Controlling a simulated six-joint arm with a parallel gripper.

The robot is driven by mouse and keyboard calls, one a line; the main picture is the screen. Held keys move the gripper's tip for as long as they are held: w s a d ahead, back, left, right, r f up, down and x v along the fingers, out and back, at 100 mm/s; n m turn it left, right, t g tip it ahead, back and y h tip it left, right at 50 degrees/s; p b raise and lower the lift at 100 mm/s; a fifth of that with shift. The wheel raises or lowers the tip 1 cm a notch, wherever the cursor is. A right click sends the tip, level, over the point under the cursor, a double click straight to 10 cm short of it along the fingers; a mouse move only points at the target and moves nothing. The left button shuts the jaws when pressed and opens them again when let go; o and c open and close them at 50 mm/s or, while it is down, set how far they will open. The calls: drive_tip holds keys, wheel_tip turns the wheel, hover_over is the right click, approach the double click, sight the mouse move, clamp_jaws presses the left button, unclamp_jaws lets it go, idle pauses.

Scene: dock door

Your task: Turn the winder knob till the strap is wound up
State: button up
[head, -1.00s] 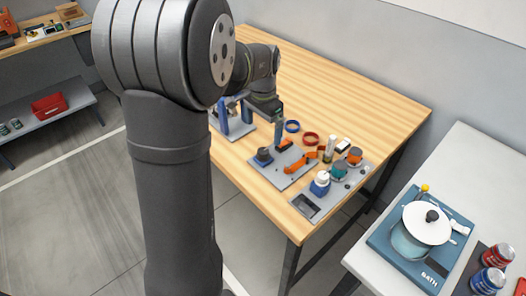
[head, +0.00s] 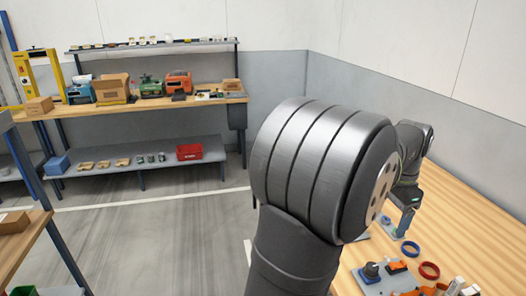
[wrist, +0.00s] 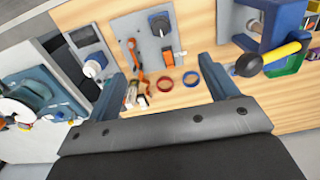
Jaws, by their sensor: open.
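I cannot make out a strap. My gripper (wrist: 164,80) is open and empty, its two fingers apart above the table. The knob lies to the right of the right finger, apart from it.
A grey plate (wrist: 145,42) carries a dark knob and orange parts. A red ring (wrist: 165,83) and a blue ring (wrist: 190,78) lie on the wooden bench (head: 470,235). A far shelf (head: 150,112) holds boxes and tools.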

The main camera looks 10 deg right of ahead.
sight(372, 266)
drive_tip(key=c, duration=0.4)
drive_tip(key=w+a+f+n+g+h, duration=0.1)
drive_tip(key=w+a+n+g+h, duration=0.15)
drive_tip(key=n, duration=1.05)
drive_tip(key=w+a+f+n+g+h, duration=0.1)
drive_tip(key=w+a+f+n, duration=0.15)
drive_tip(key=n, duration=1.15)
drive_tip(key=x, duration=1.6)
drive_tip(key=shift+w+f, duration=0.1)
drive_tip(key=shift+f, duration=0.2)
drive_tip(key=shift+y, duration=0.25)
drive_tip(key=c, duration=1)
